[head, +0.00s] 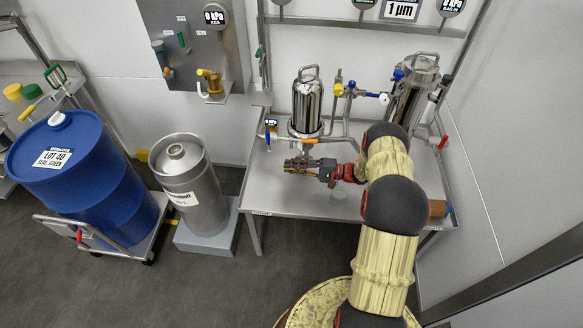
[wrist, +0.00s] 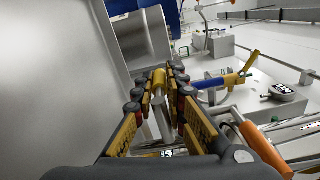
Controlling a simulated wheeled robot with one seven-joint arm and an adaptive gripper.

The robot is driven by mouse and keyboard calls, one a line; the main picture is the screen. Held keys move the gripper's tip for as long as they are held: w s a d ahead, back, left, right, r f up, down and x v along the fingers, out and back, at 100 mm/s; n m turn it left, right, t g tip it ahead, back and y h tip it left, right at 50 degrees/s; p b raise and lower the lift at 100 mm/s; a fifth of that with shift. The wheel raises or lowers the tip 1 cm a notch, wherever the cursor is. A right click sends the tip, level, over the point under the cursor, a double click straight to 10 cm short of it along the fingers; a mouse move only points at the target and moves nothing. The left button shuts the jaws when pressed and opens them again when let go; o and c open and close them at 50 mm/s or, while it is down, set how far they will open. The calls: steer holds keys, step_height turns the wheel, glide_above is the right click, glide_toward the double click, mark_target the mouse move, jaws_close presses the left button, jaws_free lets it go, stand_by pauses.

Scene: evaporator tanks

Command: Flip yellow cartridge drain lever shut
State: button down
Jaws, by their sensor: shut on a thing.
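My gripper (head: 289,165) is over the steel table, in front of the left upright filter housing (head: 307,104). In the wrist view its fingers (wrist: 163,88) are closed around a short yellow lever grip (wrist: 159,80), with a grey stem below it. I take this grip to be the yellow drain lever; the fingers hide part of it. In the head view the lever is not clear behind the gripper. An orange handle (head: 309,141) shows just above the gripper; it also shows right of the fingers in the wrist view (wrist: 264,144).
A blue handle (head: 267,137) and a small gauge (head: 271,122) are left of the housing. A second housing (head: 412,93) with a red handle (head: 443,142) stands right. A steel keg (head: 187,180) and blue drum (head: 75,175) stand left. The table's front (head: 300,202) is mostly clear.

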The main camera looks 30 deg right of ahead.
steer(key=c, duration=1.8)
jaws_free()
steer(key=shift+f, duration=0.1)
steer(key=o, duration=0.9)
steer(key=r, duration=0.9)
steer(key=shift+w, duration=0.2)
steer(key=shift+s+d+r, duration=0.15)
steer(key=shift+s+r, duration=0.05)
steer(key=shift+r, duration=0.3)
steer(key=c, duration=0.6)
steer(key=shift+r, duration=0.1)
steer(key=c, duration=0.3)
